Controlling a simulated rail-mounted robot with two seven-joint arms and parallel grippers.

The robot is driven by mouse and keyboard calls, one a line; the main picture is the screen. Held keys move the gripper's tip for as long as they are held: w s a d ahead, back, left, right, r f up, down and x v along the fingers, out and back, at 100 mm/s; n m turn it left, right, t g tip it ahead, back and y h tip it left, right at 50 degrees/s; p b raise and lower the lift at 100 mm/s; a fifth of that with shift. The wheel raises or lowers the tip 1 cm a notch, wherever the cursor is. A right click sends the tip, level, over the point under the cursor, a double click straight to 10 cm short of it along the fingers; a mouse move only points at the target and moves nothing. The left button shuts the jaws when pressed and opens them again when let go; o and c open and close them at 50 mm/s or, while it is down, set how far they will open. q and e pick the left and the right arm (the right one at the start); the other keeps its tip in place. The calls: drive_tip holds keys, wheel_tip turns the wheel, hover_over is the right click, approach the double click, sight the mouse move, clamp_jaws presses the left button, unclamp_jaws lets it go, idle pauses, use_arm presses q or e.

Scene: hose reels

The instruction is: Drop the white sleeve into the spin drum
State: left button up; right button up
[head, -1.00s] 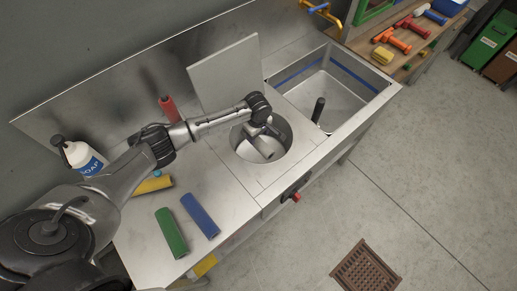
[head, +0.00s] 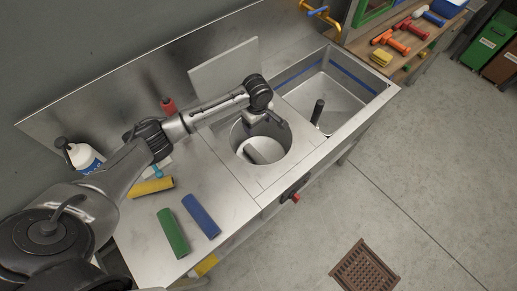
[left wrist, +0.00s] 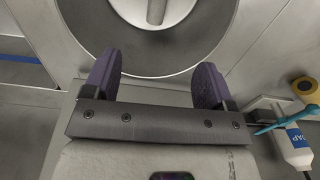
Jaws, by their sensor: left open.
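The white sleeve (head: 265,150) lies tilted inside the round steel spin drum (head: 281,145), below its rim. My left gripper (head: 266,121) is open and empty above the drum's far part, apart from the sleeve. In the left wrist view, the purple fingers of my left gripper (left wrist: 158,60) are spread wide with nothing between them. The drum (left wrist: 80,32) is at the top of that view, with part of the sleeve (left wrist: 157,12) in it. The sleeve's lower end is hard to make out. My right gripper is not in view.
A grey lid (head: 222,69) stands up behind the drum. Right of it is a sink basin with a dark post (head: 317,112). Green (head: 172,233), blue (head: 201,216) and yellow (head: 151,187) rolls lie on the left counter, near a soap bottle (head: 82,157).

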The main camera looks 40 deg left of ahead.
use_arm(q)
wheel_tip(320, 180, up, 5)
drive_tip(key=shift+r, duration=0.15)
idle(0.8)
